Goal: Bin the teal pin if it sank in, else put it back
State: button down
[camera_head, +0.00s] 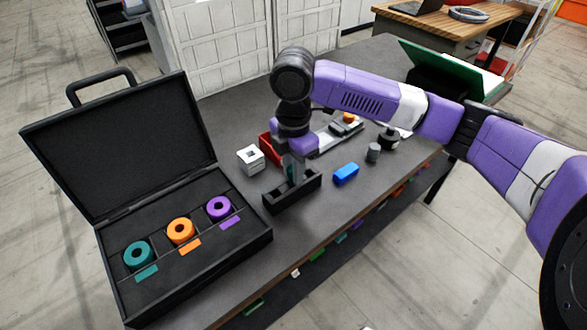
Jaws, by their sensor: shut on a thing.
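My gripper (293,172) points down over a small black open-topped box (280,202) near the middle of the table. Its fingers are shut on the teal pin (291,173), of which only a small teal patch shows between them. The pin's lower end is hidden, so I cannot tell how deep it sits or whether it touches the box. A red bin (266,146) stands just behind my gripper, partly hidden by it. An open black case (195,262) at the left holds a teal ring (127,257), an orange ring (169,235) and a purple ring (211,212), each beside a matching coloured label.
A blue block (346,173) and a grey cylinder (374,152) stand to the right. A grey tray-like fixture (335,134) lies behind. The table's front right edge is mostly clear.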

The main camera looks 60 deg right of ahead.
jog(key=c, duration=1.2)
grip_release()
jog(key=shift+o, duration=0.6)
jog(key=o, duration=0.3)
jog(key=shift+o, duration=0.2)
jog(key=shift+r+p, duration=3.7)
jog(key=shift+r, duration=0.8)
